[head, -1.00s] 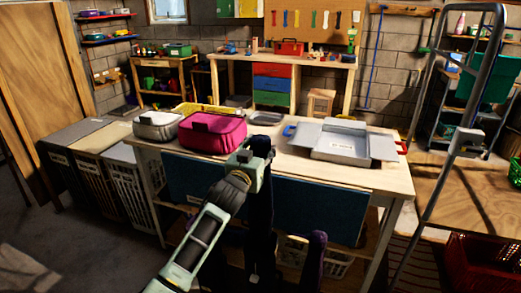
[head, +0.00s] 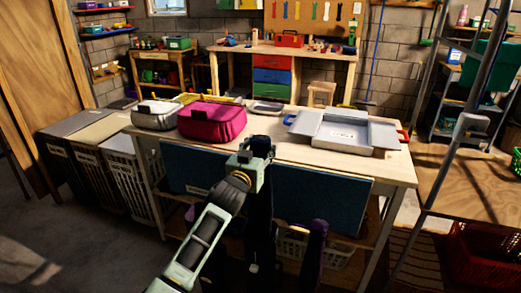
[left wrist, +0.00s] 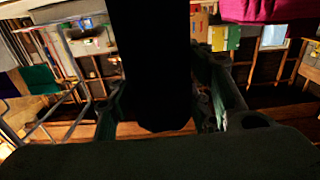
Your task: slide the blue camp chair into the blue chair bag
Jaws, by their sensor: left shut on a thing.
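My left gripper (head: 256,158) is in front of the worktable in the head view, shut on the top part of a long, dark, upright bundle (head: 261,205). The bundle looks like the folded blue camp chair, but it is too dark to be sure. Its lower end runs out of the head view. In the left wrist view the same bundle (left wrist: 152,60) shows nearly black, with a rounded end between the fingers. A dark purple-blue upright shape (head: 317,240) with a rounded top stands just right of it; I cannot tell whether it is the chair bag. My right gripper is not in view.
The worktable (head: 290,150) carries a magenta case (head: 212,121), a grey case (head: 157,115) and an open grey box (head: 345,132). A blue panel (head: 325,200) covers its front. Hampers (head: 128,180) stand left; a ladder (head: 455,150) and red crate (head: 475,255) stand right.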

